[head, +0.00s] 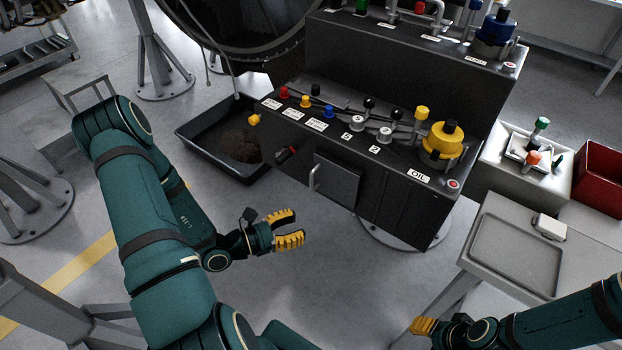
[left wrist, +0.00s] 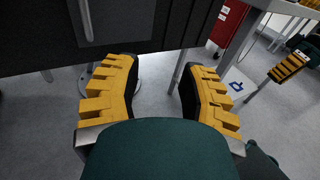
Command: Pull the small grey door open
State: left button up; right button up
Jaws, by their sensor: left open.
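The small grey door (head: 338,183) is a square dark-grey panel in the front of the black console, and it looks shut. Its pale upright bar handle (head: 313,177) is on the door's left side. In the left wrist view the door (left wrist: 122,20) and its handle (left wrist: 86,20) show at the top, cut by the frame edge. My left gripper (head: 297,228) is open and empty, in front of and below the door, apart from the handle. Its two yellow fingers (left wrist: 160,68) are spread in the left wrist view. My right gripper (head: 424,326) is at lower right, its jaws unclear.
The black console (head: 400,205) carries knobs and a yellow valve (head: 443,142). A black drip tray (head: 205,150) lies on the floor to the left. A grey bench (head: 490,280) and a red bin (head: 597,175) stand right. The floor before the door is clear.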

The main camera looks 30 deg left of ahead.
aim_at(312, 182)
pick_arm(q)
jog(key=a+r+n+t+y, duration=0.2)
jog(key=a+n+t+y, duration=0.15)
jog(key=a, duration=0.35)
jog(key=shift+g+y, duration=0.25)
jog(key=shift+y, duration=0.2)
jog(key=x, duration=0.9)
jog(key=b+x, duration=0.1)
jog(key=x, duration=0.4)
jog(key=shift+f, duration=0.3)
jog(key=shift+o, duration=0.2)
grip_shut()
